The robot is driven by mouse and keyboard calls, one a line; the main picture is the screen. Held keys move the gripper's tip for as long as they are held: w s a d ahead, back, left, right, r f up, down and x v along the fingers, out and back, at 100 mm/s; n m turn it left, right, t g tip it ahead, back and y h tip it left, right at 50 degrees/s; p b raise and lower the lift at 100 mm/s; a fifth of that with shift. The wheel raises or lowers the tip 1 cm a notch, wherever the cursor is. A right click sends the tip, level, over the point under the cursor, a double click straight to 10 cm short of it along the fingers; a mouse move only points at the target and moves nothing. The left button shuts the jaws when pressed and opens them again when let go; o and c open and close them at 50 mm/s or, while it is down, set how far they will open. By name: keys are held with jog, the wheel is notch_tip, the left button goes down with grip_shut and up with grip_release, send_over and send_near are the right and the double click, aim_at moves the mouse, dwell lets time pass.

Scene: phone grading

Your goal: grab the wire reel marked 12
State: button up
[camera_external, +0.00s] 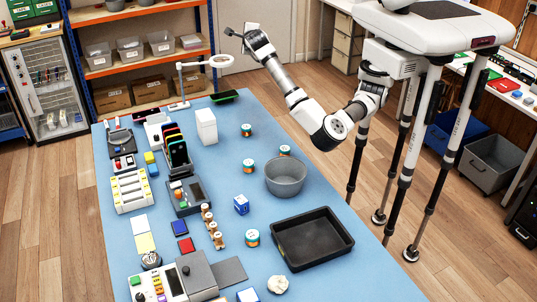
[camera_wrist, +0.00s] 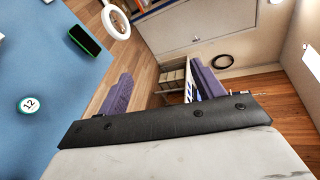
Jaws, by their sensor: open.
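A wire reel marked 12 (camera_wrist: 29,104) lies at the left edge of the wrist view, on the blue table, with its white label up. It appears to be the far reel (camera_external: 246,130) in the external view, right of the white box. Other similar reels stand by the bowl (camera_external: 285,150), left of it (camera_external: 249,166) and left of the black tray (camera_external: 252,238); their numbers are too small to read there. My gripper (camera_external: 236,38) is raised beyond the table's far right side, away from the reels. In the wrist view its purple fingers (camera_wrist: 160,76) are apart and empty.
A grey bowl (camera_external: 286,178) and black tray (camera_external: 312,239) occupy the table's right side. A white box (camera_external: 206,126), a green-edged phone (camera_external: 224,96) and a ring light (camera_external: 220,61) are near the far end. Phones and devices crowd the left.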

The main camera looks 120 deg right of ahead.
jog(key=s+d+f+n+y, duration=0.1)
jog(key=d+f+y, duration=0.2)
jog(key=f, duration=0.4)
jog(key=s+d+f+y, duration=0.1)
jog(key=d+f+y, duration=0.15)
jog(key=f, duration=0.35)
jog(key=n+t+y, duration=0.3)
jog(key=n+y, duration=0.1)
jog(key=y, duration=0.5)
send_over(246, 127)
jog(key=f, duration=2)
jog(key=shift+s+a+f, duration=0.2)
jog(key=shift+a+f, duration=0.05)
jog(key=shift+f, duration=0.1)
jog(key=f+p, duration=0.1)
jog(key=f, duration=0.2)
jog(key=f+p, duration=0.1)
jog(key=shift+w+d+f+p, duration=0.1)
jog(key=shift+d+f+p, duration=0.25)
jog(key=shift+d, duration=0.05)
jog(key=shift+f, duration=0.4)
jog(key=c, duration=1.1)
jog(key=shift+o, duration=0.2)
